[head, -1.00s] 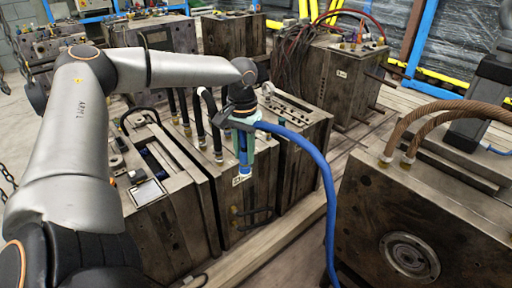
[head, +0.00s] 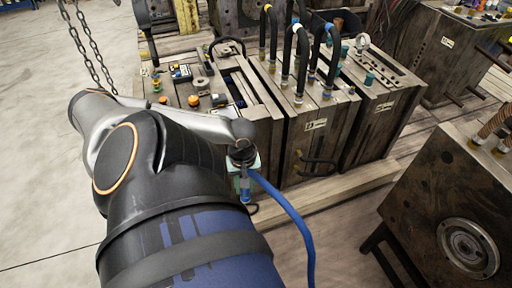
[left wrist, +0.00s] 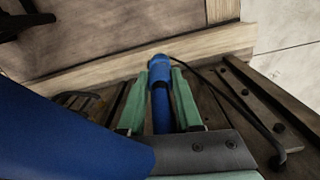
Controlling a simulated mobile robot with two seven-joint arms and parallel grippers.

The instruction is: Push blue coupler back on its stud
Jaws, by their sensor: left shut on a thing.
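The blue coupler (head: 245,187) is held by my left gripper (head: 246,172), with a blue hose (head: 296,222) trailing from it down to the right. In the left wrist view the blue coupler (left wrist: 160,92) stands between the two green fingers of my left gripper (left wrist: 160,95), which are shut on it. In the head view the gripper is in front of the near corner of the left mould (head: 262,135), beside its face. The coupler's stud cannot be made out in either view. My right gripper is not in view.
The middle mould (head: 335,130) carries several black hoses on top and a handle on its front. Another mould with a round metal ring (head: 468,248) stands at the right. A chain (head: 88,45) hangs at upper left. Wooden planks run along the moulds' front; floor at left is clear.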

